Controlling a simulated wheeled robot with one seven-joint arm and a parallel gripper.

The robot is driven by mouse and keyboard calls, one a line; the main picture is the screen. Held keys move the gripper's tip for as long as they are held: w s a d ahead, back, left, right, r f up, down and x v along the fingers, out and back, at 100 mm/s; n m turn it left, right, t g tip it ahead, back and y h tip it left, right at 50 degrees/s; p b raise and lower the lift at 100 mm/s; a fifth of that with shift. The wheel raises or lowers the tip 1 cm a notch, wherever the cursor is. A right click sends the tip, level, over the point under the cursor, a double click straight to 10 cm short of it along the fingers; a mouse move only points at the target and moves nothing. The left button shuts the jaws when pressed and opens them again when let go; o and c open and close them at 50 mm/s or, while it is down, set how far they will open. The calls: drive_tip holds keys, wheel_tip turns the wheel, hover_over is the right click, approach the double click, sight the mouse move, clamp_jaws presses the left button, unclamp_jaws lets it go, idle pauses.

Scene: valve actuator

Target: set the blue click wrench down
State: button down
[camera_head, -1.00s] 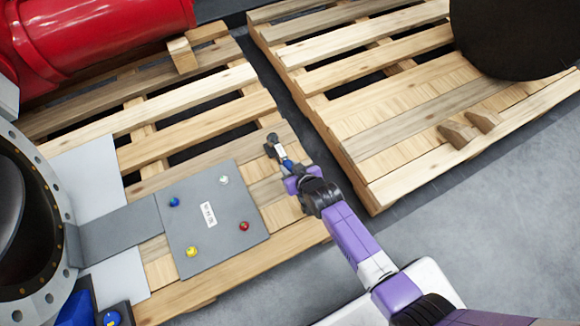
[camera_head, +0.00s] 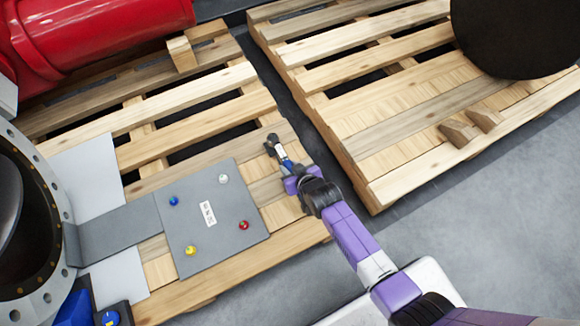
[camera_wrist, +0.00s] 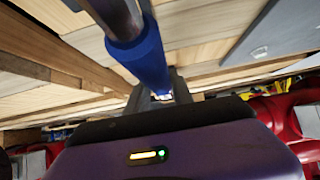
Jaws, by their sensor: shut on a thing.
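The blue click wrench (camera_head: 282,157) has a blue grip and a dark head. It is in my gripper (camera_head: 291,172), at the right end of the left pallet in the head view. In the wrist view the blue grip (camera_wrist: 147,55) and its metal shaft (camera_wrist: 117,14) stretch away from my gripper (camera_wrist: 160,88). The fingers are shut on the grip's near end. The wrench's head points up and left in the head view, near the pallet's top boards. I cannot tell whether the head touches the wood.
A grey plate (camera_head: 211,216) with several coloured knobs lies left of my gripper on the wooden pallet (camera_head: 190,106). A second pallet (camera_head: 375,112) is at right, with a dark round object (camera_head: 520,35). A flanged valve (camera_head: 50,200) stands at far left. A red cylinder (camera_head: 100,35) lies at upper left.

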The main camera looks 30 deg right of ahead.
drive_tip(key=shift+f+b, duration=0.5)
drive_tip(key=shift+f, duration=0.1)
drive_tip(key=c, duration=1)
unclamp_jaws()
drive_tip(key=shift+c, duration=0.2)
drive_tip(key=shift+s+f, duration=0.1)
drive_tip(key=p+v, duration=0.4)
drive_tip(key=v, duration=0.2)
drive_tip(key=shift+r, duration=0.3)
drive_tip(key=shift+s+r, duration=0.4)
drive_tip(key=shift+s, duration=0.2)
